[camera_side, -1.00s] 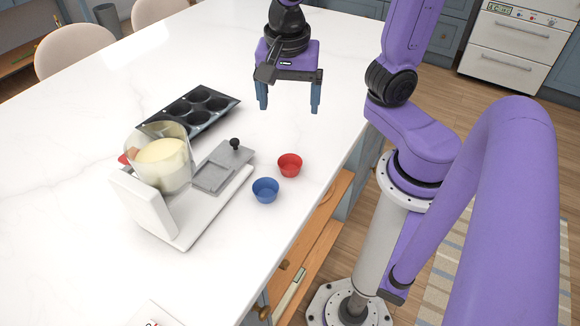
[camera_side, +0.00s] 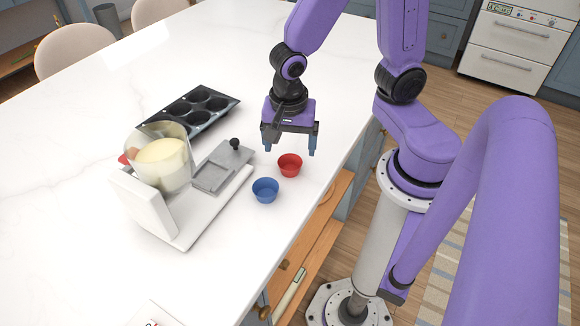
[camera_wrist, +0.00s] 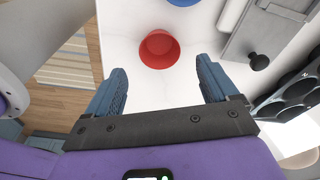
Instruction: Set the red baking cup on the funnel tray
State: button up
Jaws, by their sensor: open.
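The red baking cup (camera_side: 290,166) stands upright on the white counter, just behind and right of the blue cup (camera_side: 265,190). In the wrist view the red cup (camera_wrist: 159,49) lies ahead of the fingertips, between their lines. My gripper (camera_side: 289,150) is open and empty, low above the counter by the red cup; its fingers also show in the wrist view (camera_wrist: 161,72). A white-based dispenser (camera_side: 195,226) carries a clear hopper (camera_side: 160,158) of pale batter and a grey tray-like plate (camera_side: 212,178) with a black knob (camera_side: 235,144). Which part is the funnel tray I cannot tell for sure.
A dark muffin tin (camera_side: 197,106) stands behind the dispenser. A red thing is mostly hidden behind the hopper. The counter's edge and an open wooden drawer (camera_side: 310,262) lie to the right of the cups. The counter's far left is clear.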

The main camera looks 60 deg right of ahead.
aim_at(290, 158)
jog(key=shift+d+f, duration=0.1)
jog(key=shift+f, duration=2.45)
jog(key=c, duration=1.2)
jog(key=shift+o, duration=0.2)
jog(key=shift+r, duration=0.1)
jog(key=shift+w+r, duration=0.1)
jog(key=shift+r, duration=0.7)
jog(key=s+d+r, duration=0.3)
jog(key=s+r, duration=0.8)
jog(key=s, duration=0.2)
jog(key=shift+s, duration=0.4)
